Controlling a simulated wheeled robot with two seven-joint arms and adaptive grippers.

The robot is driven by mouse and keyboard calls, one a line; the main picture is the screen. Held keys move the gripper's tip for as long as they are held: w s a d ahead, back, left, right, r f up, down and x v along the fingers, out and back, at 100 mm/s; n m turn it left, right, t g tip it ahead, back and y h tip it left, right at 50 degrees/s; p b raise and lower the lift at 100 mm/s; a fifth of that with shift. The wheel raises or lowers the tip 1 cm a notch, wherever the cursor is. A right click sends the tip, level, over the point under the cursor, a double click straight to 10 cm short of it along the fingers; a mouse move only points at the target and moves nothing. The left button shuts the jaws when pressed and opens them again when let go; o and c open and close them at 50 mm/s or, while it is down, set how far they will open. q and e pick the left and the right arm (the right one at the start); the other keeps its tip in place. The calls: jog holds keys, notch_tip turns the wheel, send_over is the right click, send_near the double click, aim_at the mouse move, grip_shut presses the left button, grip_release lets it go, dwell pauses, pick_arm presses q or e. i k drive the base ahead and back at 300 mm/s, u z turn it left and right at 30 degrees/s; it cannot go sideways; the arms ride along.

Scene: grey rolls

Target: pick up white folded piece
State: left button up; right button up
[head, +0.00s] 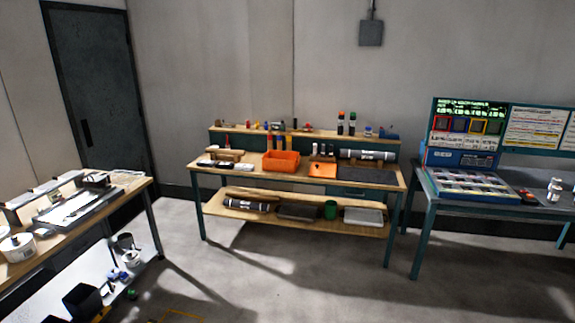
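Neither of my grippers is in view. I cannot single out a white folded piece with certainty at this distance. A flat pale piece (363,216) lies at the right end of the lower shelf of the middle workbench and may be folded. Small white and dark flat items (217,164) lie at the left of that bench's top. A grey roll (367,155) lies at the back right of the bench top. Another grey roll (247,204) lies at the left of the lower shelf.
The middle workbench (240,175) also carries an orange bin (281,161) and a dark mat (367,176). A green cup (330,210) stands on its lower shelf. A cluttered bench (135,182) is at left, a teal table (425,190) at right. Floor (260,275) between is open.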

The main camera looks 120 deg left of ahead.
aim_at(247, 168)
jog(key=u, duration=4.35)
